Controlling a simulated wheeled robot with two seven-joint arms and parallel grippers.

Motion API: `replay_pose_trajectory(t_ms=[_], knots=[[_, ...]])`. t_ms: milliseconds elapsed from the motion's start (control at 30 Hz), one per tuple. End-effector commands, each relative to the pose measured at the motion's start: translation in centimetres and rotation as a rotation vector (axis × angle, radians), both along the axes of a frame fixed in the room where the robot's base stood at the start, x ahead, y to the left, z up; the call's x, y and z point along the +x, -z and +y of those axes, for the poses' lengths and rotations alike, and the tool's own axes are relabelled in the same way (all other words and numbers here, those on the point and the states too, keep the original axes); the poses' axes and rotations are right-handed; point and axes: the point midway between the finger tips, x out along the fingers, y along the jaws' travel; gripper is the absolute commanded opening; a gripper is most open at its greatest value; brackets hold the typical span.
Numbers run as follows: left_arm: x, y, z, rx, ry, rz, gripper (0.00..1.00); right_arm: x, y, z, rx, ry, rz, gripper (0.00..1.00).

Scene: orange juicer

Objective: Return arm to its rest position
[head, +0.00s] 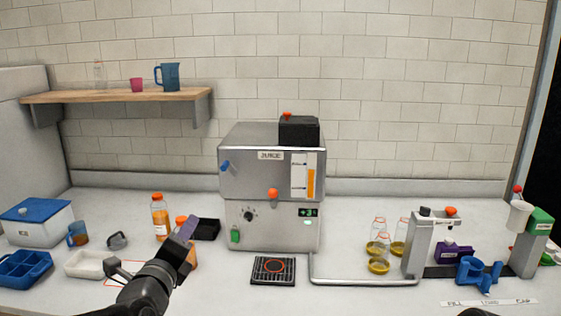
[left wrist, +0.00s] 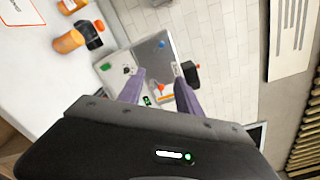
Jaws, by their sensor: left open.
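My left gripper (head: 186,238) comes in from the lower left in the head view, above the counter in front of the orange bottles. Its purple fingers also show in the left wrist view (left wrist: 160,88), apart and with nothing between them. The wrist camera looks past them at the steel juicer (left wrist: 155,62). The juicer (head: 235,185) stands at the middle of the counter in the head view, to the right of the gripper and apart from it. My right gripper is not identifiable; only a dark part shows at the bottom edge.
An orange-filled bottle (head: 160,218) and a second one partly behind my gripper stand near a black tray (head: 207,229). A white tray (head: 85,266) and blue tray (head: 24,268) lie left. Glass jars (head: 378,247) and a filling station (head: 418,245) stand right.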

Motion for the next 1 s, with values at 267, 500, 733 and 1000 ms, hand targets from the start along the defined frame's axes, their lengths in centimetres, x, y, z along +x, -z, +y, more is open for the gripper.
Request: replay_pose_trajectory(t_ms=[267,500,733,1000], knots=[[-0.2,0.8,-0.4,-0.297,0.007,0.049,0.41,-0.1,0.0,0.0,0.000,-0.001,0.002,0.00],[-0.6,3.8,-3.1,-0.722,0.022,0.175,0.41,-0.1,0.0,0.0,0.000,0.000,0.001,0.00],[-2.6,16.5,-7.7,-1.353,-0.155,0.527,0.41,-0.1,0.0,0.0,0.000,0.000,0.001,0.00],[-12.3,36.6,-10.7,-1.931,-0.803,0.900,0.41,-0.1,0.0,0.0,0.000,-0.001,0.002,0.00]])
